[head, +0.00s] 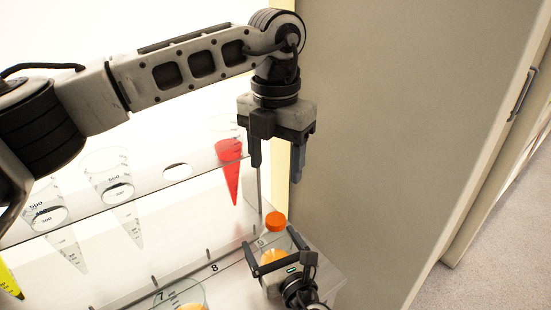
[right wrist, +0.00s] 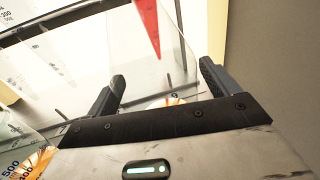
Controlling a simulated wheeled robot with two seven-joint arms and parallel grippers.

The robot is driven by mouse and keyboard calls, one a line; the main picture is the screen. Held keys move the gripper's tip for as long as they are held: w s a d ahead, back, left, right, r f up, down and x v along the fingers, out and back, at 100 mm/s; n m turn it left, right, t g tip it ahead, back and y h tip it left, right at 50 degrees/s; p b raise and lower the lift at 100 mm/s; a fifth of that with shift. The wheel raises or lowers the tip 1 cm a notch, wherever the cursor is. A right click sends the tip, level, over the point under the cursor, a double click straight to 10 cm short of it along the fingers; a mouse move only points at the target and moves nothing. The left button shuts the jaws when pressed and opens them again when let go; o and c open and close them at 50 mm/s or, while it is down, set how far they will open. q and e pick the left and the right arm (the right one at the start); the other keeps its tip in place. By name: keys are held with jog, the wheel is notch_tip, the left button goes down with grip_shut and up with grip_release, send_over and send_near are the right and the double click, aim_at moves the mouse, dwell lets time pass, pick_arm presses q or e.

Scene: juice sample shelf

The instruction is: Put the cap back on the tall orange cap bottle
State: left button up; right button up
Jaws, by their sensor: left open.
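The tall bottle (head: 275,256) has clear walls and orange contents and stands upright at the right end of the lower shelf. Its orange cap (head: 276,220) shows at the top of its neck; I cannot tell whether it is fully seated. My left gripper (head: 278,168) is open and empty, pointing down above the cap and clear of it. My right gripper (head: 272,251) reaches in from the lower right, with its fingers on either side of the bottle. In the right wrist view its fingers (right wrist: 163,90) are apart, and whether they touch the bottle is unclear.
A clear upper shelf (head: 150,195) holds several cone-shaped vessels, one with red contents (head: 230,165). A yellow one (head: 10,282) is at the far left. Another container (head: 181,294) stands near number 7 on the lower shelf. A grey-beige panel (head: 400,110) closes off the right.

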jog(key=b+v, duration=0.1)
jog(key=v, duration=1.5)
